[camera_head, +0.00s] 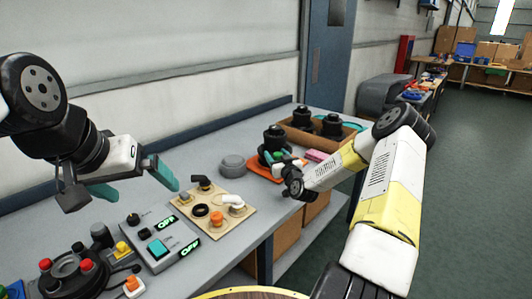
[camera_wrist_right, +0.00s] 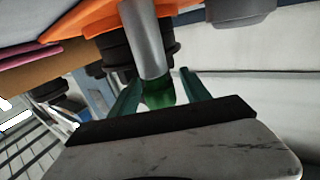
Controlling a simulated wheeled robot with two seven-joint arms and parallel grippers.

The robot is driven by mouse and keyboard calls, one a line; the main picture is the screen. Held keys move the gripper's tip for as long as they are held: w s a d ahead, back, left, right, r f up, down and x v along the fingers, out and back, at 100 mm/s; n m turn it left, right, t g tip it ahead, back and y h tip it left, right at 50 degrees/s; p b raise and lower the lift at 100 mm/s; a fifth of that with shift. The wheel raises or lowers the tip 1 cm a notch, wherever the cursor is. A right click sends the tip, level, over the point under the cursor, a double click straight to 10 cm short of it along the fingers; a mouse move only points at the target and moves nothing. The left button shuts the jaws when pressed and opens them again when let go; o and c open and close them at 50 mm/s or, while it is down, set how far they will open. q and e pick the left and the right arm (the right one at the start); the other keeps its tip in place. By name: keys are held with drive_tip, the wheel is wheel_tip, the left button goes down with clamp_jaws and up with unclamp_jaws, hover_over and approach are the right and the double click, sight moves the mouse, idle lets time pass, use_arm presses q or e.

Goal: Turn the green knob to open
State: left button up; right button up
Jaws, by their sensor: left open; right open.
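The green knob (camera_wrist_right: 160,95) shows in the right wrist view at the end of a grey pipe, between the two teal fingers of my right gripper (camera_wrist_right: 158,92). The fingers stand apart on either side of it; I cannot tell whether either touches it. In the head view the knob (camera_head: 279,155) is a small green patch at the front of a black scrubber tank (camera_head: 275,136), partly hidden by my right gripper (camera_head: 284,164). The tank stands on an orange base (camera_head: 258,172). My left gripper (camera_head: 132,184) is open and empty above the left part of the bench.
A wooden board with taps (camera_head: 216,217), a grey control box with green displays (camera_head: 163,246) and a round grey lid (camera_head: 232,165) lie on the bench. More black tanks (camera_head: 331,126) stand in a cardboard box behind. The wall borders the bench's back.

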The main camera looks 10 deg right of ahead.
drive_tip(key=shift+w, duration=0.4)
clamp_jaws()
